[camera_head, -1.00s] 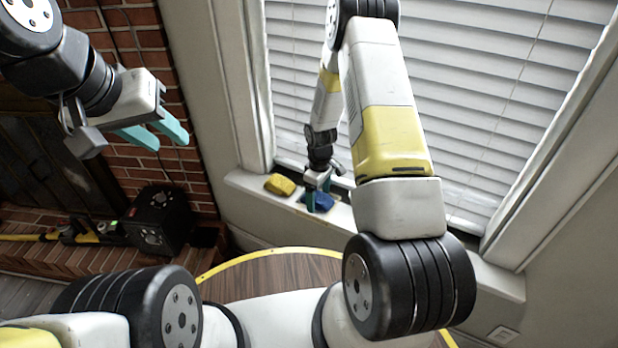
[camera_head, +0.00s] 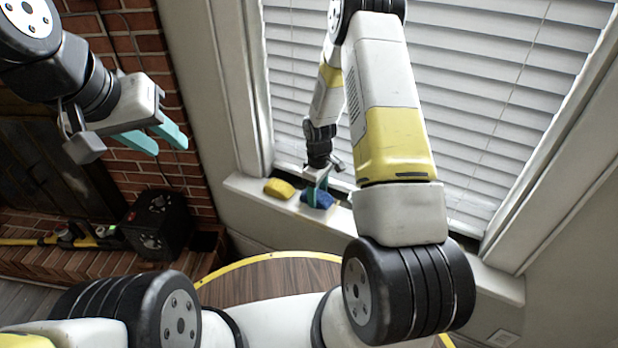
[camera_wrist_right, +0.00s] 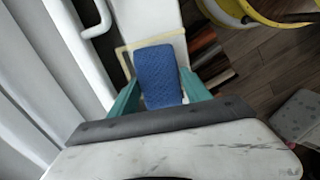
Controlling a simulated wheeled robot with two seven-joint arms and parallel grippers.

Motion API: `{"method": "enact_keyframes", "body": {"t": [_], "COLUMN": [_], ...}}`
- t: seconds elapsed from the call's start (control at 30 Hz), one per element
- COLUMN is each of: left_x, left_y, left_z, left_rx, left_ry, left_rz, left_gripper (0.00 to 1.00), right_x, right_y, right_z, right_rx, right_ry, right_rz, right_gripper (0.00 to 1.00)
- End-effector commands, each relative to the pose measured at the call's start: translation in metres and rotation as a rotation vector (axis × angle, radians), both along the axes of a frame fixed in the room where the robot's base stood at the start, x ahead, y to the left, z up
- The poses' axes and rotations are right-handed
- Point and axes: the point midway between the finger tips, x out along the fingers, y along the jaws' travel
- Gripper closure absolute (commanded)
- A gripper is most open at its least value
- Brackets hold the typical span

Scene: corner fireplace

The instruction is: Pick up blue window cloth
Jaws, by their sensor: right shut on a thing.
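The blue window cloth (camera_head: 323,200) is at the window sill, between the fingers of my right gripper (camera_head: 314,194). In the right wrist view the blue cloth (camera_wrist_right: 157,77) is a textured blue block between the two teal fingers of the right gripper (camera_wrist_right: 160,92), which is shut on it. I cannot tell whether the cloth still touches the sill. My left gripper (camera_head: 150,138) is at the upper left, in front of the brick wall, with its teal fingers apart and nothing between them.
A yellow cloth or sponge (camera_head: 279,188) lies on the white window sill (camera_head: 242,187) just left of the blue cloth. White blinds (camera_head: 480,80) hang behind my right arm. A black box (camera_head: 160,222) stands on the brick hearth at the left. A yellow-edged round wooden surface (camera_head: 270,275) lies below.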

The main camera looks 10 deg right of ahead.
Motion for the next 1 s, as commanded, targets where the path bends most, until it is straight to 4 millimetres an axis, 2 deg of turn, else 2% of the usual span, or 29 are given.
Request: {"method": "enact_keyframes", "body": {"t": [0.03, 0.07, 0.5, 0.6, 0.8, 1.0], "left_x": [0.0, 0.0, 0.0, 0.0, 0.0, 0.0], "left_y": [0.0, 0.0, 0.0, 0.0, 0.0, 0.0], "left_z": [0.0, 0.0, 0.0, 0.0, 0.0, 0.0], "left_rx": [0.0, 0.0, 0.0, 0.0, 0.0, 0.0], "left_ry": [0.0, 0.0, 0.0, 0.0, 0.0, 0.0], "left_rz": [0.0, 0.0, 0.0, 0.0, 0.0, 0.0], "left_gripper": [0.64, 0.64, 0.64, 0.64, 0.64, 0.64], "right_x": [0.001, -0.004, -0.111, -0.13, -0.151, -0.156], "right_y": [0.0, 0.001, 0.028, 0.033, 0.039, 0.039], "right_z": [0.01, 0.011, 0.02, 0.021, 0.023, 0.023], "right_rx": [0.0, 0.0, -0.001, -0.001, 0.0, 0.0], "right_ry": [-0.004, 0.0, 0.002, 0.002, 0.0, 0.0], "right_rz": [-0.001, 0.001, 0.004, 0.003, 0.001, 0.0], "right_gripper": [0.83, 0.83, 0.83, 0.83, 0.83, 0.83]}}
